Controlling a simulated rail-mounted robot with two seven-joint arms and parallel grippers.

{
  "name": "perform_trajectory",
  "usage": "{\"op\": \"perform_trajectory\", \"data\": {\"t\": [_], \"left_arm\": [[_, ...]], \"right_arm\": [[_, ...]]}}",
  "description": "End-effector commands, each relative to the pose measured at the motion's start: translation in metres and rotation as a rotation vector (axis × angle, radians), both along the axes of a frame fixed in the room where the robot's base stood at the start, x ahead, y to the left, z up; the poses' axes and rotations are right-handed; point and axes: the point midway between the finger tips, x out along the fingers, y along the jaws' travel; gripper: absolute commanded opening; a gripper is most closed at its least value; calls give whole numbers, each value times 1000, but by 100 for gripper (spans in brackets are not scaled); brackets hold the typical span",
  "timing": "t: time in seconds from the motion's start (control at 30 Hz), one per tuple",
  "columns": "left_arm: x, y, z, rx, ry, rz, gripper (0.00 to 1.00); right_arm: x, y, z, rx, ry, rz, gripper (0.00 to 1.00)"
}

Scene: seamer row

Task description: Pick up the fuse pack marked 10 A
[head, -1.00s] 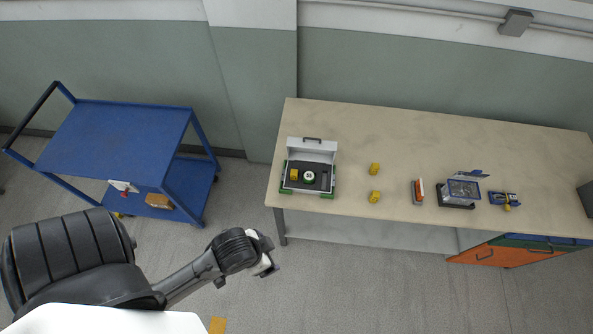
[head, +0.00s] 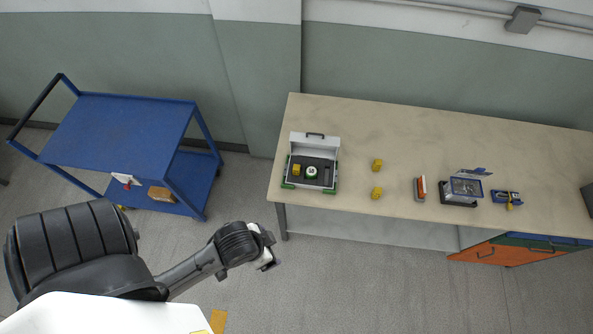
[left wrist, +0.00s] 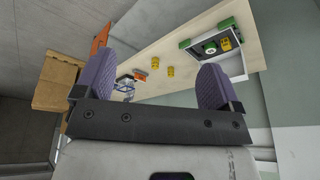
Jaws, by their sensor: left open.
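Two small yellow blocks, likely fuse packs, stand on the bench: one farther back (head: 377,165) and one nearer the front edge (head: 376,193). A third yellow block (head: 296,170) sits in the open case (head: 333,185) at the bench's left end. No 10 A marking is readable on any of them. My left gripper (head: 270,262) is off the bench, in front of and left of its left end. In the left wrist view its two fingers (left wrist: 155,82) are wide apart and empty, with the yellow blocks (left wrist: 170,71) far beyond them. My right gripper is not in view.
The bench (head: 420,130) also holds an orange-and-grey item (head: 420,189), a clear-lidded box (head: 465,187) and a blue item with a yellow part (head: 506,199). A blue trolley (head: 120,120) stands at left. Floor is clear between trolley and bench.

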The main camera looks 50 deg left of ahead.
Motion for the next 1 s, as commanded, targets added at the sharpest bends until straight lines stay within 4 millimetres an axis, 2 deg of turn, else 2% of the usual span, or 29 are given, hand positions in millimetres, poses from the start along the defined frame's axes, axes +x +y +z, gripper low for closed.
{"op": "perform_trajectory", "data": {"t": [0.07, 0.47, 0.73, 0.87, 0.97, 1.0], "left_arm": [[0, 0, 0, 0, 0, 0, 84], [0, 0, 0, 0, 0, 0, 46], [4, 0, -2, 0, -8, 0, 45], [31, 0, -8, 0, -77, 0, 45], [73, 4, -10, 15, -186, -8, 45], [92, 7, -8, 28, -239, -14, 45]], "right_arm": [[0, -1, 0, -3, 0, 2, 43], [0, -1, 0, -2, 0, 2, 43], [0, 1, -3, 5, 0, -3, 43], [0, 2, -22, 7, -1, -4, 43], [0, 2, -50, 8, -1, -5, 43], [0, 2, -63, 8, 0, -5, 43]]}}
